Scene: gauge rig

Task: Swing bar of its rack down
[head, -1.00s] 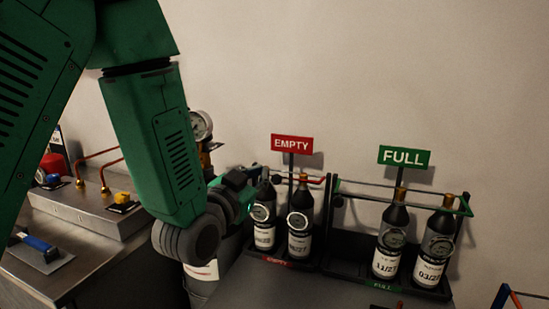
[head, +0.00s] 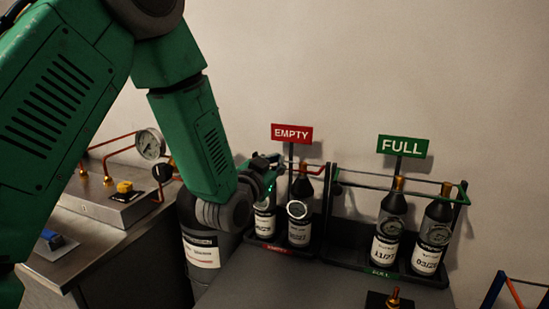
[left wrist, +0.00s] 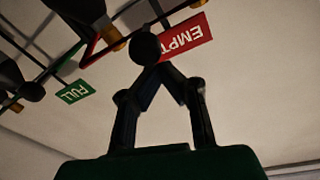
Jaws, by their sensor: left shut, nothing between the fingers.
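The EMPTY rack (head: 272,247) holds two dark bottles, with a red bar (head: 311,171) across its top. The FULL rack (head: 395,272) to its right holds two dark bottles, with a green-ended bar (head: 425,180) across its upper part. My left gripper (head: 273,168) is at the left end of the EMPTY rack, in front of its left bottle (head: 264,222), and hides that end of the red bar. In the left wrist view its fingers (left wrist: 152,62) converge, shut, by a dark round knob (left wrist: 145,46); I cannot tell whether they touch it. My right gripper is out of view.
A red EMPTY sign (head: 292,134) and a green FULL sign (head: 403,146) stand behind the racks. A dark cylinder (head: 202,250) with a white label stands left of the racks. A metal bench (head: 75,240) with a gauge (head: 150,144) is at left. A brass-tipped fitting (head: 394,297) is in front.

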